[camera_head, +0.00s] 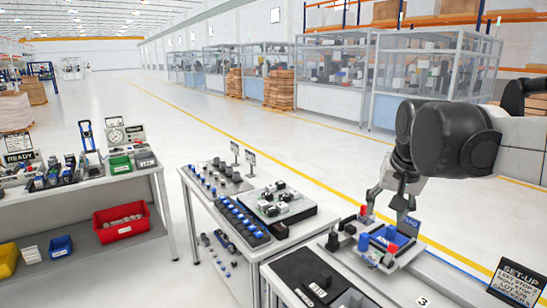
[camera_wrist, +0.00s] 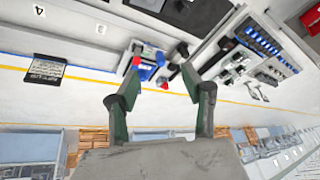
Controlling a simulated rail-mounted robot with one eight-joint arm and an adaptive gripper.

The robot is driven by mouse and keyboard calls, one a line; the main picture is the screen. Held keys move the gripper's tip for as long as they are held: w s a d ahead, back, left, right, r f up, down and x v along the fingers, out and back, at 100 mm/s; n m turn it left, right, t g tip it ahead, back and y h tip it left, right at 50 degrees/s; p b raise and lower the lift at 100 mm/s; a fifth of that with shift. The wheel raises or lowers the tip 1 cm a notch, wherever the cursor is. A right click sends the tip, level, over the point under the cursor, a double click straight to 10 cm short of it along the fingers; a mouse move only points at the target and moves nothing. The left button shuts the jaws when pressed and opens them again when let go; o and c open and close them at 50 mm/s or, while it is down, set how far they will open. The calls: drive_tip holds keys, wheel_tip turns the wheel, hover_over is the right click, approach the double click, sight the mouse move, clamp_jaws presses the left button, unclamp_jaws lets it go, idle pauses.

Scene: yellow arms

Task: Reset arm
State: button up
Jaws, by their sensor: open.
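The fixture's blue block (camera_wrist: 146,72) also shows between the fingers in the wrist view. I cannot tell the exact height of the fingertips above the fixture. Part of the fixture is hidden by the fingers in the head view.
A middle bench (camera_head: 240,200) holds several blue and grey parts and a tray. A left bench (camera_head: 60,190) has a red bin (camera_head: 120,221) on its lower shelf. A black SET-UP sign (camera_head: 516,284) stands at the right. Open floor lies behind the benches.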

drive_tip(key=shift+m+g, duration=0.3)
drive_tip(key=shift+w+d+r, duration=0.1)
drive_tip(key=shift+w+d, duration=0.15)
drive_tip(key=shift+w, duration=0.45)
drive_tip(key=shift+w+d+r, duration=0.1)
drive_tip(key=shift+w+d, duration=0.15)
drive_tip(key=shift+w, duration=0.4)
drive_tip(key=shift+w+d+r, duration=0.1)
drive_tip(key=shift+w+d, duration=0.15)
drive_tip(key=shift+w, duration=0.45)
